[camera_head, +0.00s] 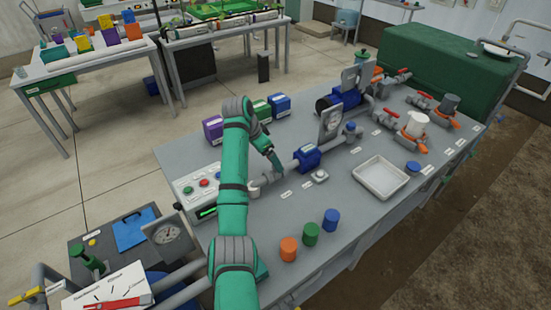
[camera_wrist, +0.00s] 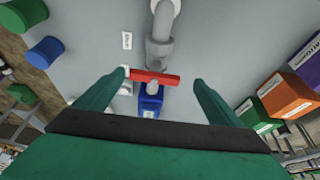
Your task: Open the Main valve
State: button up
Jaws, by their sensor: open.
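A red lever handle (camera_wrist: 155,77) lies crosswise over a grey pipe fitting (camera_wrist: 159,50) in the wrist view. A small white label (camera_wrist: 127,40) lies beside the pipe; its print is too small to read surely. My gripper (camera_wrist: 160,80) is open, with one finger on each side of the red handle. The left fingertip is close to the handle's left end; the right one is clear of it. I cannot tell whether they touch. In the head view my gripper (camera_head: 277,168) is over the pipe, and the red handle is hidden there.
A blue pipe unit (camera_head: 307,158) sits along the pipe. A control box (camera_head: 204,188) with buttons is to the left. Purple, green and blue boxes (camera_head: 280,105) stand behind. Orange, green and blue caps (camera_head: 310,234) stand in front. A white tray (camera_head: 380,178) lies to the right.

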jog(key=shift+w+d+f, duration=0.1)
jog(key=shift+d+f, duration=0.45)
jog(key=shift+f, duration=0.05)
jog(key=shift+d+f, duration=0.1)
jog(key=shift+d, duration=0.2)
